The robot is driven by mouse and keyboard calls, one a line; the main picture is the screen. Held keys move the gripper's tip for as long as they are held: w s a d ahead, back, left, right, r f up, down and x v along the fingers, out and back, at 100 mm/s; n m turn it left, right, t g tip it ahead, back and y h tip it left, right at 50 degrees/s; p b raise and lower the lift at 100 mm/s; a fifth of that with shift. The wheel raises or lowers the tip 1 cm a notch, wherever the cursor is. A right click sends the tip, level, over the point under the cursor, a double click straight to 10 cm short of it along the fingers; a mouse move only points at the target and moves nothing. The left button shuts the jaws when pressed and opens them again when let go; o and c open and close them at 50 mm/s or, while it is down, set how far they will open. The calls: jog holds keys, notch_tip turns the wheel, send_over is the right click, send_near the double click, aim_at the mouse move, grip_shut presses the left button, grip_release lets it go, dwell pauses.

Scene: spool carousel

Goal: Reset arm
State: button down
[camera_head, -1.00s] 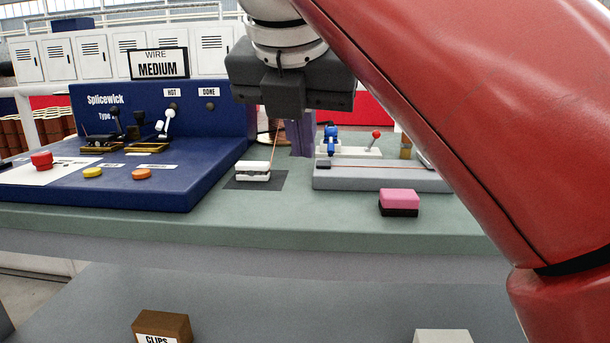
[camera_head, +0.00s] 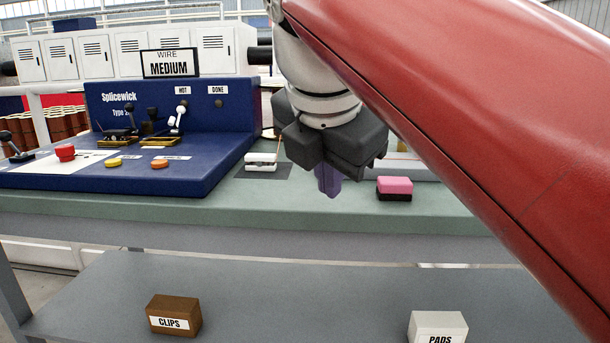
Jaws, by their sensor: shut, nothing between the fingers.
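My gripper (camera_head: 328,182) hangs from my red arm, over the front part of the green-grey bench (camera_head: 215,212). Its purple fingers point down and are together, with nothing seen between them. The dark gripper body hides part of the bench behind it. A small white block-like clamp (camera_head: 261,162) on a dark square lies to the left of the fingers. A pink and black block (camera_head: 394,188) lies to their right.
A blue Splicewick machine (camera_head: 203,172) with levers and buttons fills the left of the bench. A grey bar-shaped fixture (camera_head: 415,168) is partly hidden behind my arm. A brown CLIPS box (camera_head: 174,315) and a white PADS box (camera_head: 438,326) sit on the lower shelf (camera_head: 290,300).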

jog(key=s+d+f+m, duration=0.2)
jog(key=d+f+m, duration=0.2)
jog(key=f+m, duration=0.5)
jog(key=s+d+f+m, duration=0.3)
jog(key=d+f+m, duration=0.1)
jog(key=f+m, duration=0.5)
jog(key=s+d+f+m+y, duration=0.1)
jog(key=s+d+f+m, duration=0.2)
jog(key=f+m, duration=0.6)
notch_tip(320, 180, down, 2)
jog(key=shift+s+d+f, duration=0.15)
jog(key=shift+d+f, duration=0.05)
jog(key=shift+d, duration=0.6)
